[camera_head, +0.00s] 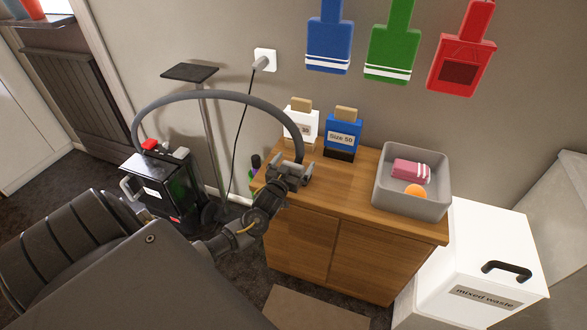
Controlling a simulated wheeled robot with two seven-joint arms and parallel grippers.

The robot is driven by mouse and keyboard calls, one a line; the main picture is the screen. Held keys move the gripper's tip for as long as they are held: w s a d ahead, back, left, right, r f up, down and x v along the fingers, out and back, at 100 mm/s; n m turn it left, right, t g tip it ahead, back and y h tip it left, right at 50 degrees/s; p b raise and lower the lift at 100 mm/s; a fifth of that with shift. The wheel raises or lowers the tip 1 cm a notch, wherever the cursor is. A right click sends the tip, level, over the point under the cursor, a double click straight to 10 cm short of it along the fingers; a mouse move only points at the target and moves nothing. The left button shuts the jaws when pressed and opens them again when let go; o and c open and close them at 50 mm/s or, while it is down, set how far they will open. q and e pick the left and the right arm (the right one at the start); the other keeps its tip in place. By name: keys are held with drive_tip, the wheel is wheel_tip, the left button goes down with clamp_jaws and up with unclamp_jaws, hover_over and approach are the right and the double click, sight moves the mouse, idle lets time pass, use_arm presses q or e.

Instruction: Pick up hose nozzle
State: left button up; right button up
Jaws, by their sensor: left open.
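A grey hose (215,96) rises from a black machine (172,188) on the floor at the left. It arcs over to the left end of the wooden cabinet top (338,186). Its far end, where the nozzle would be, comes down at my left gripper (291,167). The nozzle itself is not clearly visible there, as the gripper covers that spot. My left gripper is open, with its fingers at the hose end near the cabinet's back left. I cannot tell whether they touch it. My right gripper is not in view.
Boxes, one white (301,128) and one blue (342,137), stand at the cabinet's back. A grey bin (412,205) holds a pink item and an orange ball. A white mixed-waste box (480,262) stands right. A thin stand (207,130) rises behind the machine.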

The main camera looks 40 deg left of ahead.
use_arm(q)
drive_tip(key=c, duration=1.1)
drive_tip(key=shift+r, duration=0.1)
